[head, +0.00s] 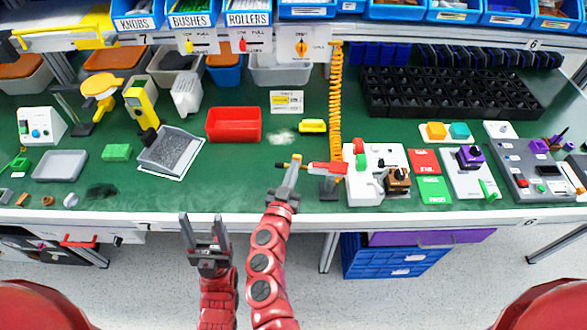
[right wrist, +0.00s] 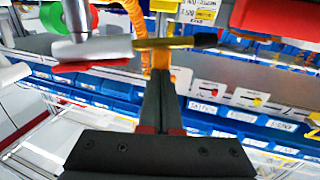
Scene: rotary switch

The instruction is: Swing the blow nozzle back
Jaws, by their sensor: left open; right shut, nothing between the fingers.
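My right gripper (head: 294,165) is shut and empty at the nozzle's tip side. In the right wrist view, the nozzle's brass tube (right wrist: 175,43) crosses just beyond the closed fingers (right wrist: 160,85); I cannot tell whether they touch. My left gripper (head: 203,225) is open and empty in front of the bench edge.
A white control box (head: 372,185) with green and red knobs stands right of the nozzle. A grey tray (head: 172,152) is further left.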

